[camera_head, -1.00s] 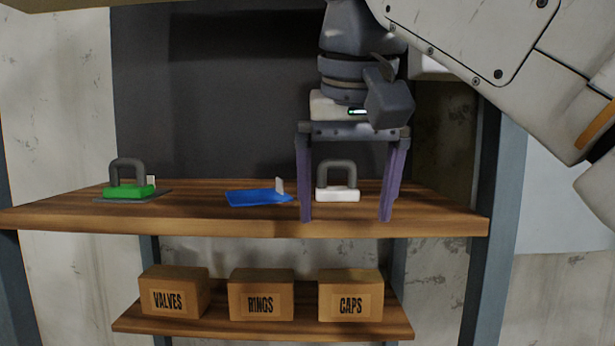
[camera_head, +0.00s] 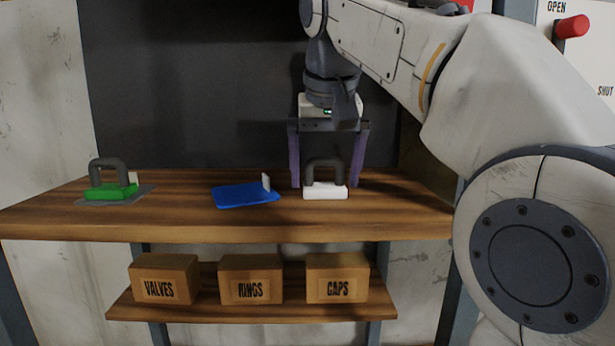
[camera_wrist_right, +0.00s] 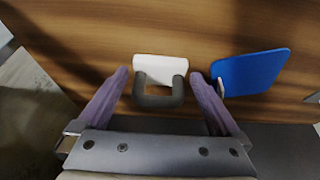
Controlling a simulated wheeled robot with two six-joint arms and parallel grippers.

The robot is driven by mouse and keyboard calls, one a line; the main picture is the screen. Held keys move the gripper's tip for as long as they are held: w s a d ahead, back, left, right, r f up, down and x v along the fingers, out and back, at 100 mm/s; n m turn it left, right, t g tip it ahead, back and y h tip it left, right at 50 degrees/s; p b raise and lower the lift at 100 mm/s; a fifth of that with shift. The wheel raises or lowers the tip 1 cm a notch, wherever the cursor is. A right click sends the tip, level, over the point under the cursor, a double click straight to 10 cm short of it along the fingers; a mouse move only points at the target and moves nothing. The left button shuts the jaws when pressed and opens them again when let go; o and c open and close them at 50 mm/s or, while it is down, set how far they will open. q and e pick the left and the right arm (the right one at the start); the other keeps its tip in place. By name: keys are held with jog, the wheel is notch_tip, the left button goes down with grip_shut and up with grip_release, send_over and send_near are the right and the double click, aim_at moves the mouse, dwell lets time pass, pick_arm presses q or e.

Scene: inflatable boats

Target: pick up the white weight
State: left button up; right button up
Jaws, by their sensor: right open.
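The white weight (camera_head: 325,190) with its dark grey handle (camera_head: 324,165) stands upright on the wooden shelf, right of the blue mat. My right gripper (camera_head: 326,186) is open, its purple fingers pointing down around the place of the weight, which shows in front of them in the head view. In the right wrist view the white weight (camera_wrist_right: 160,69) and its handle (camera_wrist_right: 158,100) lie between the open right gripper's (camera_wrist_right: 162,80) fingertips, with gaps on both sides. Nothing is held. My left gripper is not in view.
A blue mat (camera_head: 232,197) with a small white tag lies left of the weight, close to one finger. A green weight (camera_head: 112,192) stands on a grey mat (camera_head: 140,195) at far left. Boxes marked VALVES (camera_head: 163,272), RINGS (camera_head: 250,272) and CAPS (camera_head: 337,270) sit below.

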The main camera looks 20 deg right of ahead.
jog(key=shift+w+d+f, duration=0.15)
jog(key=shift+w+f, duration=0.3)
jog(key=shift+f, duration=0.1)
jog(key=c, duration=1.3)
grip_shut()
jog(key=shift+r, duration=0.15)
